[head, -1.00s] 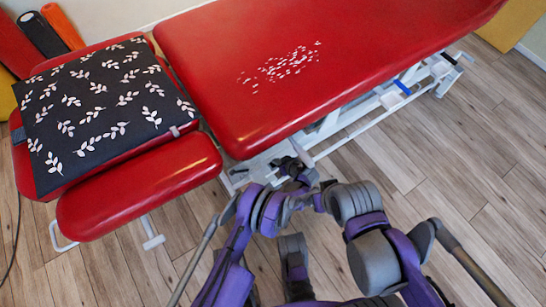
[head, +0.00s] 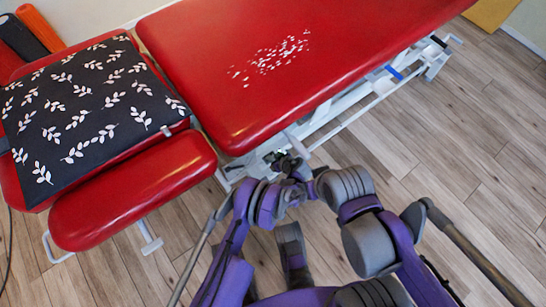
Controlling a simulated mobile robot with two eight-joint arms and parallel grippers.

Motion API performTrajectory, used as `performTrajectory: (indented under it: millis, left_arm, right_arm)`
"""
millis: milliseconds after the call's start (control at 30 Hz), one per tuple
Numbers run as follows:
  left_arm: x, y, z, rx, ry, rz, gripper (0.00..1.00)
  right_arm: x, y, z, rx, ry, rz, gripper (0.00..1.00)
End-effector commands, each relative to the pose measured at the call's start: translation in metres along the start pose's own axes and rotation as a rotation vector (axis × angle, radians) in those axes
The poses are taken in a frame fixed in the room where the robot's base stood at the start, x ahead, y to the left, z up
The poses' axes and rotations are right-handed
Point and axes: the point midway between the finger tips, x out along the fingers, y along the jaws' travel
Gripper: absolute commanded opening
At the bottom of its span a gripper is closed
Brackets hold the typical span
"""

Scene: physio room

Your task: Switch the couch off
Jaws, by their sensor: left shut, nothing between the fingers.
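The couch (head: 290,60) is a red padded treatment couch on a white metal frame, running from the left to the top right in the head view. My left gripper (head: 283,162) is shut and empty, low beside the frame under the near edge of the couch's main pad. Whether it touches the frame I cannot tell. I cannot make out a switch; that part of the frame is partly hidden by my arms and the pad. A blue part (head: 394,72) shows on the frame further right. My right arm shows at the lower right, but its gripper cannot be made out.
A black cushion with white leaves (head: 85,112) lies on the couch's left section. White flecks mark the main pad. Dark and orange rolls (head: 40,28) stand at the top left. The wooden floor (head: 450,150) at the right is clear.

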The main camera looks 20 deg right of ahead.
Motion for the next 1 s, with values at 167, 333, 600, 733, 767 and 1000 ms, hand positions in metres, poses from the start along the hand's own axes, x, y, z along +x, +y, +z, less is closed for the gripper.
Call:
performTrajectory:
  millis: [167, 333, 600, 733, 767, 1000]
  left_arm:
    - [0.004, -0.008, -0.001, -0.013, 0.0, 0.013, 0.0]
    - [0.004, -0.007, 0.0, -0.012, -0.001, 0.014, 0.0]
    - [0.002, 0.003, -0.002, -0.012, -0.001, 0.014, 0.0]
    - [0.001, 0.007, -0.004, -0.012, -0.001, 0.013, 0.0]
    - [0.0, 0.007, -0.004, -0.012, -0.001, 0.013, 0.0]
    - [0.0, 0.007, -0.004, -0.012, -0.001, 0.012, 0.0]
  right_arm:
    - [-0.001, 0.0, 0.0, 0.0, 0.0, 0.0, 0.5]
    - [-0.001, 0.0, 0.0, 0.0, 0.0, 0.0, 0.5]
    - [0.003, 0.0, 0.001, 0.0, 0.0, 0.0, 0.5]
    - [0.005, 0.0, 0.001, 0.0, 0.0, 0.0, 0.5]
    - [0.005, 0.0, 0.001, 0.0, 0.0, 0.0, 0.5]
    - [0.004, 0.0, 0.001, 0.0, 0.0, 0.0, 0.5]
